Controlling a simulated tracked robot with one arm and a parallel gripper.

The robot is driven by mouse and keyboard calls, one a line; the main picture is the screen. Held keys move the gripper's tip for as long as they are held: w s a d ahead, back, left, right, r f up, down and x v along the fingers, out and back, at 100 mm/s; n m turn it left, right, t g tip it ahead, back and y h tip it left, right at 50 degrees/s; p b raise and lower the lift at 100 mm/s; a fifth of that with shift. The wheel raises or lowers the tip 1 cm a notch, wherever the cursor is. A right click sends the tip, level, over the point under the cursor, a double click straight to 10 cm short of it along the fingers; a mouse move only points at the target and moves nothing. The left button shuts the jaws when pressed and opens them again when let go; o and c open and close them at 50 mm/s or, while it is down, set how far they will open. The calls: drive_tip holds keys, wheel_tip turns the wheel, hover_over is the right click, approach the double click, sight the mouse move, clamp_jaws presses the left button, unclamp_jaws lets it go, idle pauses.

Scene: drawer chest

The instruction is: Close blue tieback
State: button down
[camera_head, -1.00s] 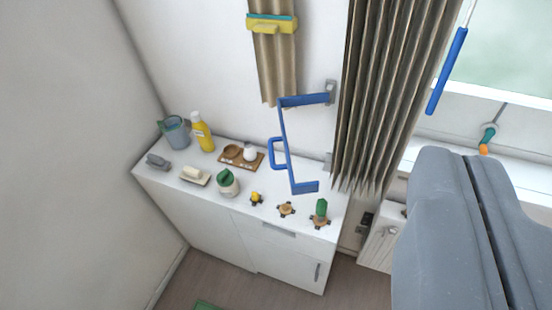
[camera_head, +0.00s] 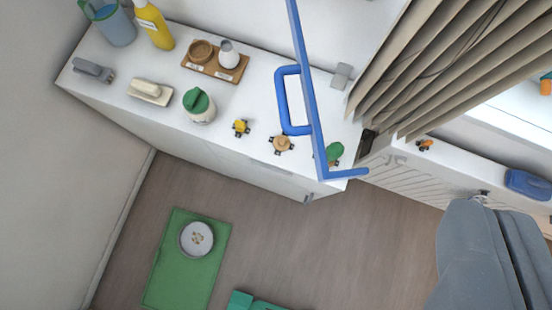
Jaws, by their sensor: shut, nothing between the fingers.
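The blue tieback (camera_head: 309,92) is a long bar with a loop handle (camera_head: 280,102) on its left side and a short bent end (camera_head: 346,174) at the bottom. It stands out to the left of the pleated brown curtain (camera_head: 450,60), in front of the white chest; no fabric is inside it. Its upper end is cut off by the frame. My gripper (camera_head: 478,203) is at the lower right, grey, shut and empty. In the picture it is well right of and below the tieback, apart from it.
The white chest top (camera_head: 150,113) bears a watering can (camera_head: 112,24), a yellow bottle (camera_head: 153,26), a wooden tray (camera_head: 232,73) and several small items. A blue object (camera_head: 528,184) sits at right. A green mat (camera_head: 172,277) with a bowl (camera_head: 196,239) lies on the open wooden floor.

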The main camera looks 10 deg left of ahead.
drive_tip(key=w+a+f+n+g+p, duration=0.1)
drive_tip(key=w+a+f+g, duration=0.15)
drive_tip(key=a+f, duration=0.35)
drive_tip(key=n+p, duration=0.1)
approach(307, 134)
drive_tip(key=s+a+r, duration=0.3)
drive_tip(key=a, duration=0.2)
drive_tip(key=shift+g, duration=0.25)
drive_tip(key=w+d+f+p, duration=0.1)
drive_tip(key=w+f, duration=0.1)
drive_tip(key=w+d+f+p, duration=0.1)
drive_tip(key=w+d+f, duration=0.1)
drive_tip(key=f, duration=0.1)
drive_tip(key=w+d+f, duration=0.2)
drive_tip(key=shift+w+f+p, duration=0.1)
drive_tip(key=shift+f+p, duration=0.25)
drive_tip(key=shift+p, duration=0.05)
drive_tip(key=shift+w+d, duration=0.3)
drive_tip(key=shift+d, duration=0.35)
